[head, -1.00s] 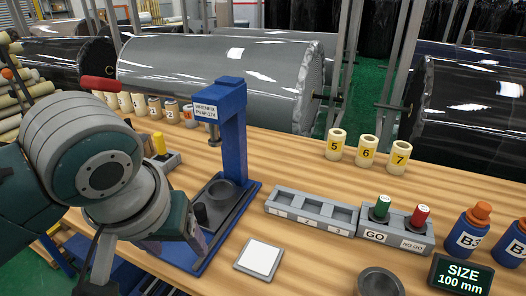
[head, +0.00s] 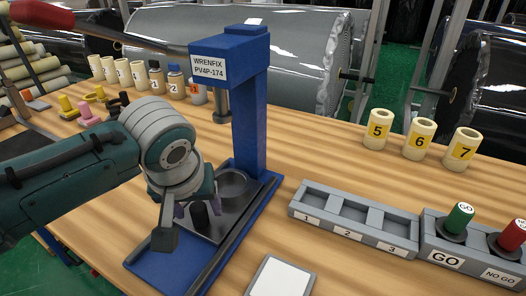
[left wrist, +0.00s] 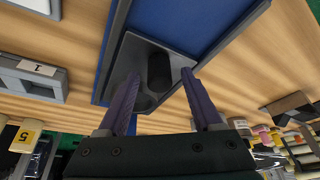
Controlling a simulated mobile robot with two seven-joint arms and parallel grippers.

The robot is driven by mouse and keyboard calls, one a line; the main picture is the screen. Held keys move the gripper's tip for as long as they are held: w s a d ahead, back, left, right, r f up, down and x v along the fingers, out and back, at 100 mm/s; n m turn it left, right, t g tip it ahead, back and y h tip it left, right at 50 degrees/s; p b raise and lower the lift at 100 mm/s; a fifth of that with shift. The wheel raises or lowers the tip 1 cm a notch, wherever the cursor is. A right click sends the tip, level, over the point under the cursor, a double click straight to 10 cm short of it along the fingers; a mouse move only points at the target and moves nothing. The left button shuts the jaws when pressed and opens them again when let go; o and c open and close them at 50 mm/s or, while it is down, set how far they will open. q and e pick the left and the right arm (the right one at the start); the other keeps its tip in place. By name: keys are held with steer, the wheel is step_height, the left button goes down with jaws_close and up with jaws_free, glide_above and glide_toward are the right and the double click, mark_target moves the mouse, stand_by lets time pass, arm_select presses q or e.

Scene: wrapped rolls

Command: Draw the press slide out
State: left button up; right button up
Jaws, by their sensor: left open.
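The blue press (head: 249,125) stands on the wooden table with its lever (head: 120,32) reaching up to the left. Its grey slide (head: 232,212) lies on the blue base (head: 160,268), with a round cup (head: 232,182) under the ram. A black upright knob (head: 199,217) is at the slide's near end. My left gripper (head: 196,207) is low over the slide at the knob. In the left wrist view the open purple fingers (left wrist: 160,76) point at the knob (left wrist: 160,68), which shows between the tips. I cannot tell whether they touch it. My right gripper is not in view.
A grey three-slot rack (head: 350,222) and a GO / NO GO stand (head: 470,250) are right of the press. A white pad (head: 281,278) lies in front. Numbered cream rolls (head: 419,138) stand behind, and small parts (head: 85,110) lie to the left.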

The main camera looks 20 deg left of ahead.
arm_select(q)
steer(key=shift+w+a+f, duration=0.1)
steer(key=shift+w+f, duration=0.15)
steer(key=shift+f, duration=0.2)
jaws_close()
stand_by(0.3)
stand_by(0.9)
